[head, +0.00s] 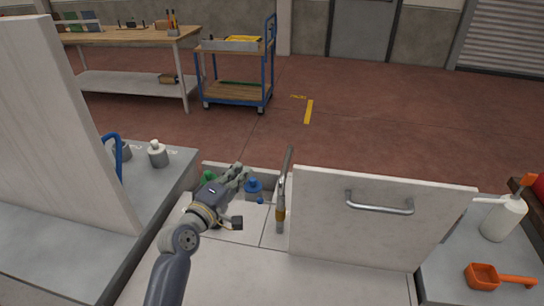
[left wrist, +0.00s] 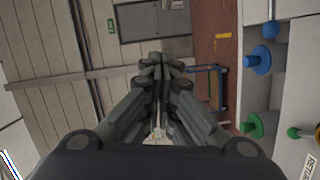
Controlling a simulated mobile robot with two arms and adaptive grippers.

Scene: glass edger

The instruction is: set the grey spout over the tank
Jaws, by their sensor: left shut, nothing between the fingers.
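The grey spout (head: 286,178) is a slim pipe above a brass collar (head: 280,213), beside the left edge of the white panel with a handle. My left gripper (head: 240,174) is shut and empty, left of the spout and apart from it, near the blue knob (head: 253,187). In the left wrist view its fingers (left wrist: 162,64) are closed together; the spout cannot be made out there. Which part is the tank is not clear; a recess (head: 270,175) behind the knobs is partly hidden. My right gripper is not in view.
A green knob (head: 208,177) sits left of my gripper. The white panel (head: 365,225) stands to the right, and a tall pale panel (head: 55,130) to the left. A white bottle (head: 503,218) and orange scoop (head: 483,277) are at the right.

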